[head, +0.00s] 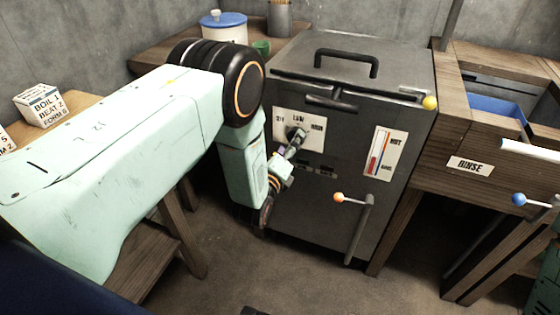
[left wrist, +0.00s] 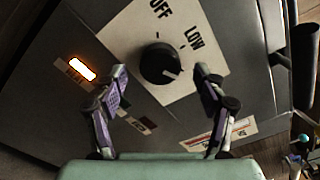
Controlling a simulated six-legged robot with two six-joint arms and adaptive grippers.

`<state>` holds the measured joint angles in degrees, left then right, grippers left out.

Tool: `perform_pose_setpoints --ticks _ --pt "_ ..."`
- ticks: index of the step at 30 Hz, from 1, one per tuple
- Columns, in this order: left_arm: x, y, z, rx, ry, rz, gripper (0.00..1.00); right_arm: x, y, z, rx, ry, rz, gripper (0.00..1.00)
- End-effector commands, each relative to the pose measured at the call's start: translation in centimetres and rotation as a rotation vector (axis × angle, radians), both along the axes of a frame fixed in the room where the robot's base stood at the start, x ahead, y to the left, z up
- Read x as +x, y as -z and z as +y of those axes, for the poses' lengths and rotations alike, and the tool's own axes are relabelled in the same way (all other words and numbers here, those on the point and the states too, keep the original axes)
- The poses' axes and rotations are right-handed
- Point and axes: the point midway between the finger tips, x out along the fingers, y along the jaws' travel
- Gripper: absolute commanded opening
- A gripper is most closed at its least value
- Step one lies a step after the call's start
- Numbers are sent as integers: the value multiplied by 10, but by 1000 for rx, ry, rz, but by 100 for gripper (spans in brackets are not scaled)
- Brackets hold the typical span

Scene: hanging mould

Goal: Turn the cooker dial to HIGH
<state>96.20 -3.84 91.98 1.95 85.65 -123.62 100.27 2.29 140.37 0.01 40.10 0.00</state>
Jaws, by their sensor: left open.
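The dark grey cooker (head: 345,85) stands at the centre of the head view. Its white dial plate (head: 313,118) is partly hidden by my left gripper. In the left wrist view the round black dial (left wrist: 158,62) sits on the plate, with OFF above it and LOW to its upper right. Its pale pointer mark points to the lower right, away from OFF and past LOW. No HIGH label is readable in that view. My left gripper (left wrist: 162,76) is open, its fingers on either side of and in front of the dial; contact cannot be told. My right gripper is not seen.
A lever with an orange knob (head: 338,197) and a HOT gauge (head: 387,153) are on the cooker front. A lit indicator (left wrist: 82,68) glows beside the plate. A RINSE bench (head: 485,145) stands right; a wooden table with a blue-lidded pot (head: 224,27) stands behind left.

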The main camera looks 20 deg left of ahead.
Motion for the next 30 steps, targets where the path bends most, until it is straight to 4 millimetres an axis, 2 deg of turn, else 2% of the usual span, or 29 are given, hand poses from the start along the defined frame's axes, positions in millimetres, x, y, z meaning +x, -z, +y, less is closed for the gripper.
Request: perform_pose_setpoints --ticks 9,15,20,30 --pt "-62 1 2 1 -1 4 71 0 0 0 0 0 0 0" --pt "-88 1 3 1 -1 3 71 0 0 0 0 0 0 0" --pt "-95 0 3 1 0 2 71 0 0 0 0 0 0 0" --pt "-96 0 3 0 -1 1 71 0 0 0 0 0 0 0"
